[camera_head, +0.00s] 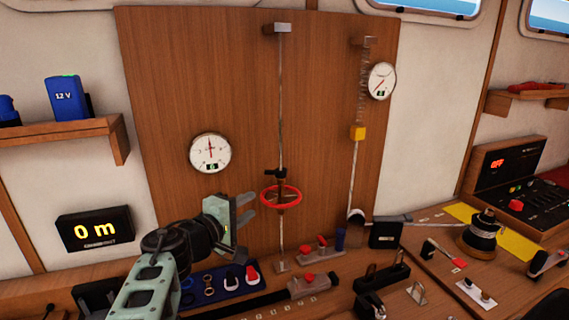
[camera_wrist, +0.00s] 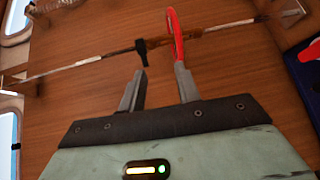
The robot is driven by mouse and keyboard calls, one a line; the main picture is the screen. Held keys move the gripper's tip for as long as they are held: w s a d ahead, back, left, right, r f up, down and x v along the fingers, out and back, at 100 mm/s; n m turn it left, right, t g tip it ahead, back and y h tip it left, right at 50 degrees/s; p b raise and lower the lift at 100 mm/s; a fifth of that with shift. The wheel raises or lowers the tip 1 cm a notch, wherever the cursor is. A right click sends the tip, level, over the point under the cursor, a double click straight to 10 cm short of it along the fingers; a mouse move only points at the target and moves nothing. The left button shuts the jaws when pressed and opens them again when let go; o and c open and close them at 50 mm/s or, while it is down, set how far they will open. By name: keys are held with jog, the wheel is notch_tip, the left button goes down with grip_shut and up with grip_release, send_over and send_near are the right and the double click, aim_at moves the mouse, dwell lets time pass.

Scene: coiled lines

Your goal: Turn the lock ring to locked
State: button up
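A red ring (camera_head: 281,197), which looks like the lock ring, sits around a thin vertical rod on the wooden panel. A small black piece is on the rod just above it. In the wrist view the red ring (camera_wrist: 174,38) shows nearly edge-on, and the black piece (camera_wrist: 141,50) is to its left. My gripper (camera_head: 250,209) is open and empty, just left of the ring. In the wrist view the right fingertip of my gripper (camera_wrist: 160,80) is at the ring's edge; I cannot tell whether it touches. No locked mark is readable.
A round gauge (camera_head: 210,153) and a second gauge (camera_head: 381,81) are on the panel. A blue tray (camera_head: 222,292) with small parts lies below my gripper. The panel around the ring is mostly clear.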

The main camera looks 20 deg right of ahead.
aim_at(267, 174)
jog(key=shift+n+t, duration=0.3)
jog(key=shift+t, duration=0.5)
jog(key=r+p+x, duration=0.1)
jog(key=p+x, duration=0.2)
jog(key=x, duration=0.2)
jog(key=w+a+r+p+x, duration=0.1)
jog(key=p+x, duration=0.2)
jog(key=x, duration=0.2)
jog(key=r+p+x, duration=0.1)
jog(key=p+x, duration=0.1)
jog(key=x, duration=0.3)
jog(key=shift+w+p, duration=0.4)
jog(key=shift+d+f, duration=0.1)
jog(key=shift+f, duration=0.1)
grip_shut()
